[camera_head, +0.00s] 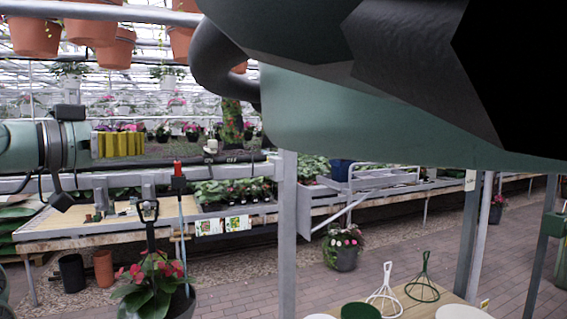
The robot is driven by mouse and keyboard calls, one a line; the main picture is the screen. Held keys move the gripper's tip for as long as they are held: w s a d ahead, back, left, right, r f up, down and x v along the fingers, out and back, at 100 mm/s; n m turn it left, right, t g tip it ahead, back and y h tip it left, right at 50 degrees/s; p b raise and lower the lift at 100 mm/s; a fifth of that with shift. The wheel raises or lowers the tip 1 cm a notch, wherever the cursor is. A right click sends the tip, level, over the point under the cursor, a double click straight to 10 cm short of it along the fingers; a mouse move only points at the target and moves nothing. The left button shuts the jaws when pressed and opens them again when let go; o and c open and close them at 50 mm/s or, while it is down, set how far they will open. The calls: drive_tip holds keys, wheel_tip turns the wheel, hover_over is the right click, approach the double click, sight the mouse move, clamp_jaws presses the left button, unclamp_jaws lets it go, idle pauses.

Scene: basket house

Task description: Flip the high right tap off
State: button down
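A dark pipe (190,162) runs level across the left middle, with the word OFF printed on or just above it. A small pale fitting (210,148) stands on the pipe beside that word and looks like a tap; its handle is too small to make out. My teal arm with a dark collar enters at the left edge, level with the pipe and well left of the pale fitting. A yellow ribbed object (120,144) shows beside the collar.
A large green and black body fills the upper right and hides that area. A grey post (287,220) stands in the middle. A potted red-flowered plant (152,285) is at the lower left. A wooden table (410,301) with hoop-handled items is at the lower right. Brick paving lies beyond.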

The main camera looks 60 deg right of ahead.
drive_tip(key=s+d+p, duration=0.1)
drive_tip(key=d+p, duration=0.8)
drive_tip(key=d, duration=0.5)
drive_tip(key=shift+s+f+p, duration=0.15)
drive_tip(key=shift+f+p, duration=0.1)
drive_tip(key=shift+p, duration=0.15)
drive_tip(key=shift+s+d+f+b, duration=0.1)
drive_tip(key=shift+f+b, duration=0.1)
drive_tip(key=shift+b, duration=1.1)
